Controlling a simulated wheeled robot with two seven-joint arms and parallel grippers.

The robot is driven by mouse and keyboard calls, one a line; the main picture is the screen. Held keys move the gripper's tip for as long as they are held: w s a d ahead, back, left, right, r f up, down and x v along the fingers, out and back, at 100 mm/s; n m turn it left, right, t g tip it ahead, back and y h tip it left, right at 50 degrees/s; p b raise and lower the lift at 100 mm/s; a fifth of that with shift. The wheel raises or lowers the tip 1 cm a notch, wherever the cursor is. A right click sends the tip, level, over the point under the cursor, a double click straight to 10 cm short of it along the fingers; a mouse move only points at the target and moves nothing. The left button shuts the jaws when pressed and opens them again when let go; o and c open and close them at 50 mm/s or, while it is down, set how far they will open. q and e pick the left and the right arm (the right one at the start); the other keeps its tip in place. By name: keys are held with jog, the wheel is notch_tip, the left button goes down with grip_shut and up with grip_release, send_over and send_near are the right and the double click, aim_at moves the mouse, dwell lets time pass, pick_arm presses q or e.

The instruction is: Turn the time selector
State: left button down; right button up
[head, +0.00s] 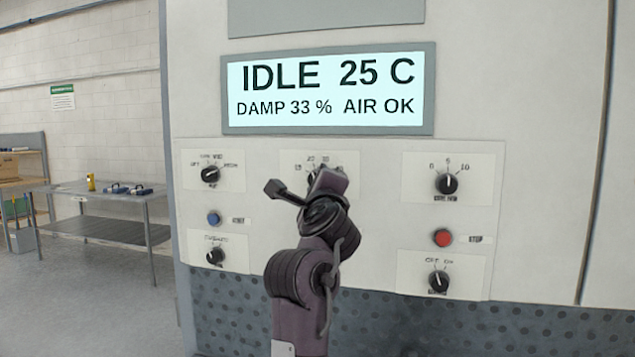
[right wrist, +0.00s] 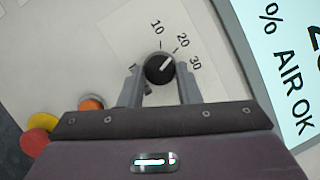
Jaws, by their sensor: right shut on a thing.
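The time selector is a round black knob (right wrist: 159,69) with a white pointer line, on a pale plate marked 10, 20 and 30. In the right wrist view its pointer aims up and right, roughly toward the 20 mark. My right gripper (right wrist: 160,92) has one finger on each side of the knob and is shut on it. In the head view my right gripper (head: 328,182) is in front of the middle plate (head: 297,160) and hides most of the knob. My left gripper is not in view.
The display (head: 325,92) reads IDLE 25 C, DAMP 33 %, AIR OK. Other knobs, a blue button (head: 214,218) and a red button (head: 442,238) flank my arm. An orange button (right wrist: 91,103) and a red-and-yellow one (right wrist: 40,132) sit near the gripper. A table (head: 112,190) stands left.

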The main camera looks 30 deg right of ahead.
dwell(0.3)
jog(key=o, duration=1)
jog(key=b+v, duration=0.1)
jog(key=v, duration=0.6)
jog(key=shift+s+a+f+b, duration=0.15)
jog(key=shift+s+a+b, duration=0.1)
jog(key=shift+s+b, duration=0.1)
jog(key=shift+w, duration=0.1)
